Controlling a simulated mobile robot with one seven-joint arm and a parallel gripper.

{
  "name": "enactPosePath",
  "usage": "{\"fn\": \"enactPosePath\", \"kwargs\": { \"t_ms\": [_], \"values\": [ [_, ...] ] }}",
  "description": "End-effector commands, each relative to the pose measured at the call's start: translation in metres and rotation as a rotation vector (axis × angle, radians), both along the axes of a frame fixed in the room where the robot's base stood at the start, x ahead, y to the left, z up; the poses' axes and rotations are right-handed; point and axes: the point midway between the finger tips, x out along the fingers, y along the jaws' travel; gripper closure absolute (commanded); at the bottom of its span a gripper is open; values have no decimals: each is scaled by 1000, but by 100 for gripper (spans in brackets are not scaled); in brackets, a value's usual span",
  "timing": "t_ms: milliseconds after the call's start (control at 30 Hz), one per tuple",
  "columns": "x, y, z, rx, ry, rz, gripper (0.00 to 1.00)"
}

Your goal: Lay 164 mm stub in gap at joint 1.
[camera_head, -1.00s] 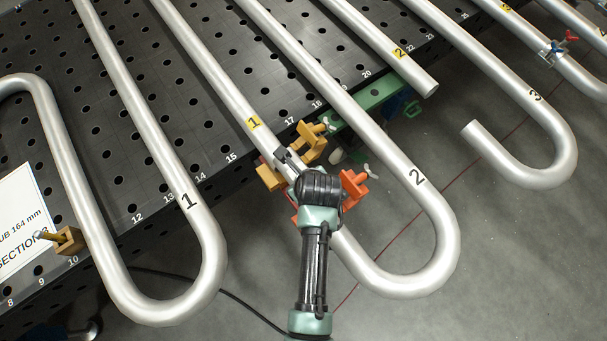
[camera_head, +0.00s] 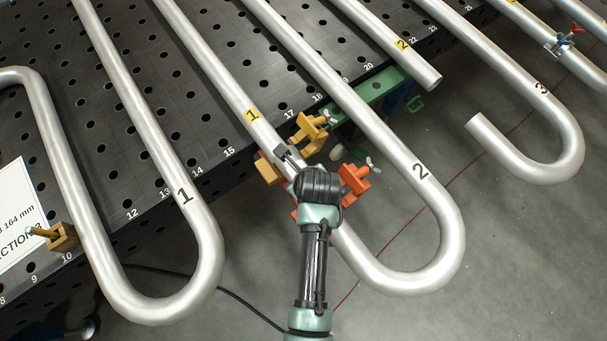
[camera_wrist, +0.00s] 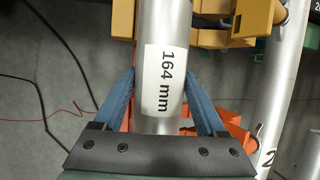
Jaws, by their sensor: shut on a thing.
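My gripper (camera_head: 288,160) is over the line at joint 1, between the straight pipe with the yellow 1 tag (camera_head: 236,97) and the near end of the bend marked 2 (camera_head: 440,215). In the wrist view my blue fingers (camera_wrist: 160,76) are shut on the sides of the silver stub (camera_wrist: 163,100), whose white label reads 164 mm. In the head view my gripper and wrist hide most of the stub and both joint ends. A yellow clamp (camera_head: 309,130) and an orange clamp (camera_head: 354,180) stand beside the gap. Whether the stub touches the pipe ends cannot be told.
The black perforated table (camera_head: 110,105) lies to the left. The bend marked 1 (camera_head: 205,230) hangs past its edge. A green bracket (camera_head: 375,88) is behind the clamps. Grey floor is open at lower right.

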Motion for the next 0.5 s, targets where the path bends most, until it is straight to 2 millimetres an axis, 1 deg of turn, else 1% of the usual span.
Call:
{"fn": "enactPosePath", "kwargs": {
  "t_ms": [267, 500],
  "values": [
    [1, 0, 0, 0, -4, 0, 100],
    [1, 0, -7, 0, -3, 0, 100]
  ]
}}
